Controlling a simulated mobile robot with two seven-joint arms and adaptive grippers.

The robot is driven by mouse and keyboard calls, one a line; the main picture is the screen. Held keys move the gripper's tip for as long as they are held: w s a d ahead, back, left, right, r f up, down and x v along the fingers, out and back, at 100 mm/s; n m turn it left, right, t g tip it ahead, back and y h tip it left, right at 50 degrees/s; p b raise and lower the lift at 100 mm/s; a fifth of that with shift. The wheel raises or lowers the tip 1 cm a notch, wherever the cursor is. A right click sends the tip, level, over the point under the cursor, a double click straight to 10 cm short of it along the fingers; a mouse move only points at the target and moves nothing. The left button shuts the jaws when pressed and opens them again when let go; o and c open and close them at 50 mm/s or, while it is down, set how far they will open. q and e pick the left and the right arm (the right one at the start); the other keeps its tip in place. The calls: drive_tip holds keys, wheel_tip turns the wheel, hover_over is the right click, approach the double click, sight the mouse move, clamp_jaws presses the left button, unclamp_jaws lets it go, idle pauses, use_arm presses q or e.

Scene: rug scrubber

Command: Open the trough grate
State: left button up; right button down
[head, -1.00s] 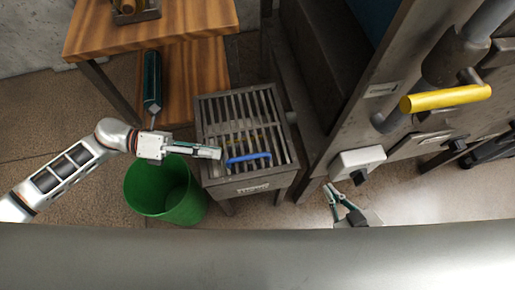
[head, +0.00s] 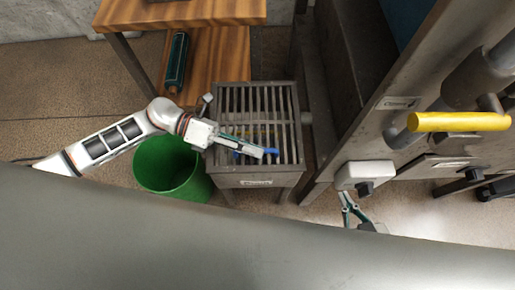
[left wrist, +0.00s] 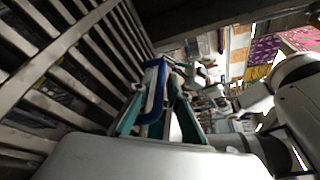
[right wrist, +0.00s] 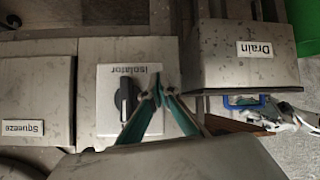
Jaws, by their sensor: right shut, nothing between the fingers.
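The trough (head: 258,182) is a grey metal box on legs, with a barred grate (head: 235,100) lying flat across its top. A blue handle (head: 271,152) sits on the front part of the grate. My left gripper (head: 262,150) is at this handle and hides part of it. In the left wrist view the blue handle (left wrist: 157,92) shows between the two teal fingers of my left gripper (left wrist: 160,75); whether they press on it I cannot tell. My right gripper (head: 347,202) is shut and empty, below the white switch box; it also shows in the right wrist view (right wrist: 158,88).
A green bin (head: 165,170) stands left of the trough. A wooden table (head: 190,12) is behind it. At right is a machine with a yellow handle (head: 460,122) and a white isolator box (head: 362,173), close to my right gripper.

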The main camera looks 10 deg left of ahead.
use_arm(q)
drive_tip(key=shift+d+f, duration=0.15)
drive_tip(key=shift+d, duration=0.55)
clamp_jaws()
